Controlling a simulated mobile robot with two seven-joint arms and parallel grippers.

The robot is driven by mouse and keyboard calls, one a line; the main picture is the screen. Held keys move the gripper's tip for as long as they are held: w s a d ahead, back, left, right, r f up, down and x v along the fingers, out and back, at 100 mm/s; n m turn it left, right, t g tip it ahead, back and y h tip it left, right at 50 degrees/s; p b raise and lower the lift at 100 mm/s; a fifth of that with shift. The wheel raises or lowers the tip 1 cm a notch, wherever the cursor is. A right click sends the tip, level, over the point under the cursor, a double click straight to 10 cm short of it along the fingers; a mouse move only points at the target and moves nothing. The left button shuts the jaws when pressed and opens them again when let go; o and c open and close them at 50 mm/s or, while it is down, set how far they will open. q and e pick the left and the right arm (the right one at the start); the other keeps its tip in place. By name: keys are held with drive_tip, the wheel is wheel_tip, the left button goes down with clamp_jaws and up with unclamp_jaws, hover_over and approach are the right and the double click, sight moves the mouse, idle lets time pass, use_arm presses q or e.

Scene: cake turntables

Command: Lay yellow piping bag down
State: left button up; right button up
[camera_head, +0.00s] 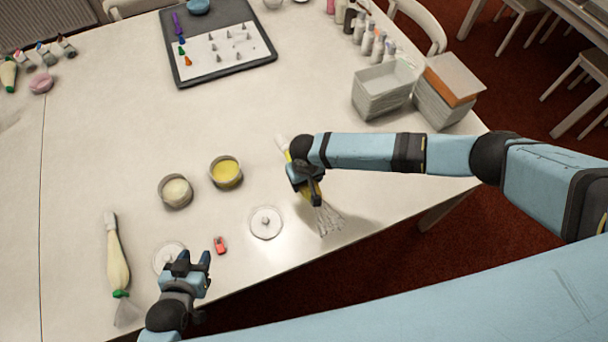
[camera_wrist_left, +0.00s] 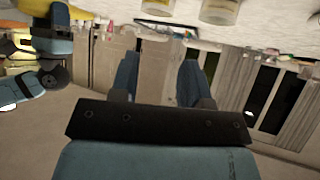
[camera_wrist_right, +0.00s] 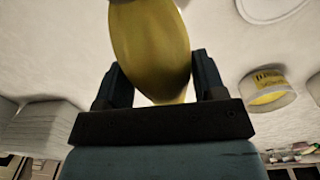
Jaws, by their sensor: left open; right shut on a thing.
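The yellow piping bag (camera_head: 317,189) is in my right gripper (camera_head: 309,184), at the right part of the white table in the head view. Its clear crumpled end (camera_head: 328,220) points toward the front edge and its pale tip toward the back. In the right wrist view the yellow bag (camera_wrist_right: 150,45) fills the space between the two fingers. I cannot tell whether the bag touches the table. My left gripper (camera_head: 187,259) is open and empty near the front edge; its two spread fingers show in the left wrist view (camera_wrist_left: 158,80).
A cream piping bag (camera_head: 117,262) lies at the left. Two bowls, one cream (camera_head: 175,191) and one yellow (camera_head: 226,172), stand mid-table, near a white disc (camera_head: 265,222) and a small red object (camera_head: 220,245). A grey bin (camera_head: 382,92) stands at the right. The left-centre table is clear.

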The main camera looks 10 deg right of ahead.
drive_tip(key=shift+a+f, duration=0.1)
drive_tip(key=shift+f, duration=0.35)
wheel_tip(320, 180, down, 4)
drive_tip(key=b, duration=0.3)
drive_tip(key=shift+f, duration=0.1)
drive_tip(key=shift+f+b, duration=0.6)
drive_tip(key=shift+b, duration=0.15)
drive_tip(key=shift+f+b, duration=0.4)
drive_tip(key=shift+f, duration=0.3)
drive_tip(key=o, duration=0.7)
drive_tip(key=shift+r, duration=0.1)
